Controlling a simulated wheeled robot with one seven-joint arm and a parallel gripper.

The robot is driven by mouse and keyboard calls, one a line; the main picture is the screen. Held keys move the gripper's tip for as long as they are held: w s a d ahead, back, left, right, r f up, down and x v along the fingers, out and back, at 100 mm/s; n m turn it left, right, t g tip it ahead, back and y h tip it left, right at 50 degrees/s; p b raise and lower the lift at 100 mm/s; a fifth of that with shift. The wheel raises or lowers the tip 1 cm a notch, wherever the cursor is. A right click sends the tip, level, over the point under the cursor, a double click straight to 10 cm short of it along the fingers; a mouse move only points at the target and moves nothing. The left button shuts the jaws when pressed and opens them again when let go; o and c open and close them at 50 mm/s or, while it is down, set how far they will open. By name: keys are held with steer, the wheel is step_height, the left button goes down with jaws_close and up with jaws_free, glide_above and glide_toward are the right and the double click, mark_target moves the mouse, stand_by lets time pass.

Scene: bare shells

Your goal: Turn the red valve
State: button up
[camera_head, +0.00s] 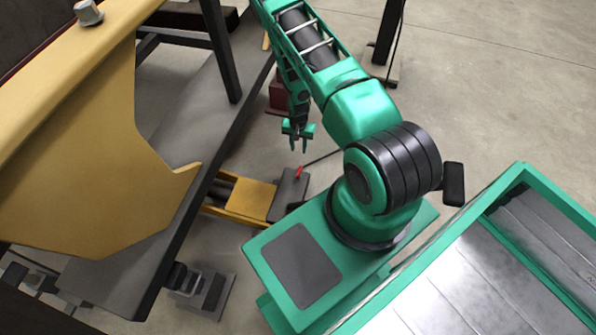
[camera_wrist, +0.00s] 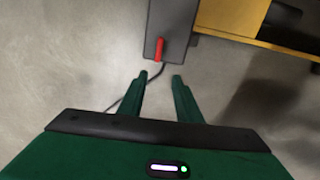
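The red valve (camera_head: 299,171) is a small red handle on a dark grey box (camera_head: 287,195) near the middle of the head view. In the wrist view the red valve (camera_wrist: 159,48) stands near the lower end of the dark grey box (camera_wrist: 178,22), at top centre. My gripper (camera_head: 298,146) hangs above the valve in the head view, apart from it. In the wrist view my gripper's two green fingers (camera_wrist: 161,76) are spread with nothing between them. The valve lies just beyond the fingertips, close to the line between them.
A yellow frame (camera_head: 250,199) joins the dark box. A large tan panel (camera_head: 95,150) and a grey platform edge fill the left of the head view. A dark cable (camera_wrist: 128,92) runs over the floor near the box. Bare concrete floor (camera_head: 500,100) lies at upper right.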

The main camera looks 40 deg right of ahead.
glide_above(299, 171)
step_height(299, 171, down, 5)
step_height(299, 171, down, 11)
steer(key=shift+r, duration=0.15)
stand_by(0.4)
